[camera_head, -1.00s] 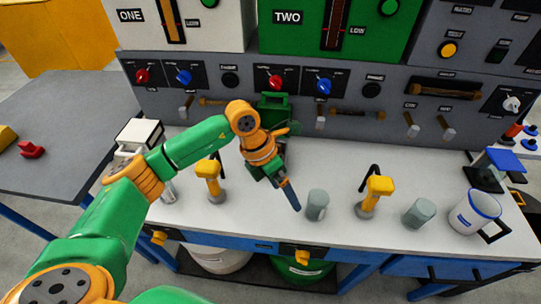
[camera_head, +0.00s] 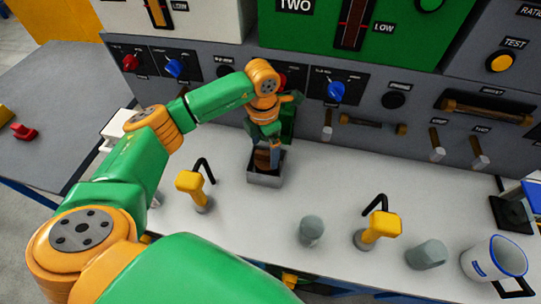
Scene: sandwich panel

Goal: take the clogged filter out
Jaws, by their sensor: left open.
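A small grey open-topped box (camera_head: 266,180) stands on the white worktop near the panel. Something brown (camera_head: 262,158) shows inside it, which may be the clogged filter, but most of it is hidden. My left gripper (camera_head: 272,150) points down at the box's mouth, right over the brown piece. It is open, though its fingers are small and partly covered, and I cannot tell whether they touch the brown piece. Behind it a green part (camera_head: 287,122) is partly hidden by the gripper. My right gripper is not in view.
Grey cylinders (camera_head: 312,231) (camera_head: 427,254) and a white mug with a blue rim (camera_head: 493,262) are at the front right. The control panel (camera_head: 400,131) rises behind. The worktop between box and right tap is mostly clear.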

